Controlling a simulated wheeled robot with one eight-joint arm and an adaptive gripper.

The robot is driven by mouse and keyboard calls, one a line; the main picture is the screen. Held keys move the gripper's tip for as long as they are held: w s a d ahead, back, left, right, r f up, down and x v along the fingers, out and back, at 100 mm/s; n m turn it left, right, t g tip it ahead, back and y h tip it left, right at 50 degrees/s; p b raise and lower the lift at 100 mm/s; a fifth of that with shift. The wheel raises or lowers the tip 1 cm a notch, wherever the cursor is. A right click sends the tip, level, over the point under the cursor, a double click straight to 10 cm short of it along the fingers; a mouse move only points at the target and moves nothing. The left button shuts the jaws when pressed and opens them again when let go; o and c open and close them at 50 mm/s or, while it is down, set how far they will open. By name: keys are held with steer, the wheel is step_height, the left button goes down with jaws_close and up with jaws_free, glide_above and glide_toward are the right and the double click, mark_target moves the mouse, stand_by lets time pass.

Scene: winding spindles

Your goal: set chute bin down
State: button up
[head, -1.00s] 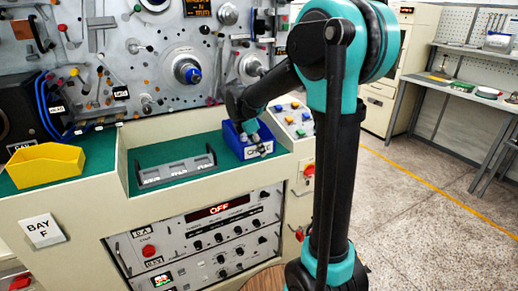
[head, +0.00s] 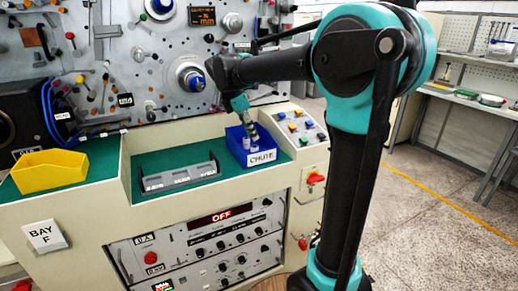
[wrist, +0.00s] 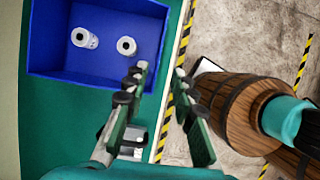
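The blue chute bin (head: 259,157), labelled CHUTE, sits upright on the green deck (head: 150,210) beside the button panel. In the wrist view the bin (wrist: 100,10) is at the upper left, with two white spools (wrist: 84,38) inside. My gripper (head: 249,130) is over the bin in the head view. In the wrist view its two fingers (wrist: 160,70) are apart, one on each side of the line of the bin's side wall. Nothing is visibly clamped between them. Whether the fingertips touch the wall cannot be told.
A grey slotted rack (head: 180,176) stands left of the bin. A yellow bin (head: 49,171) is at the far left. The button panel (head: 302,130) is close on the right. A wooden barrel (wrist: 250,110) stands on the floor beyond striped tape.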

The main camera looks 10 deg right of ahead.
steer(key=s+d+f+m+t+y, duration=0.1)
steer(key=s+d+f+m, duration=0.3)
steer(key=s+f+m, duration=0.6)
steer(key=s+d+f+m+t+y, duration=0.1)
steer(key=s+d+f+m+y, duration=0.2)
steer(key=s+f+m, duration=0.8)
step_height(320, 180, down, 3)
steer(key=s+d, duration=0.1)
steer(key=d, duration=0.1)
steer(key=shift+s+d+f+m+t, duration=0.15)
steer(key=shift+s+d+m+t, duration=0.15)
steer(key=shift+s, duration=0.05)
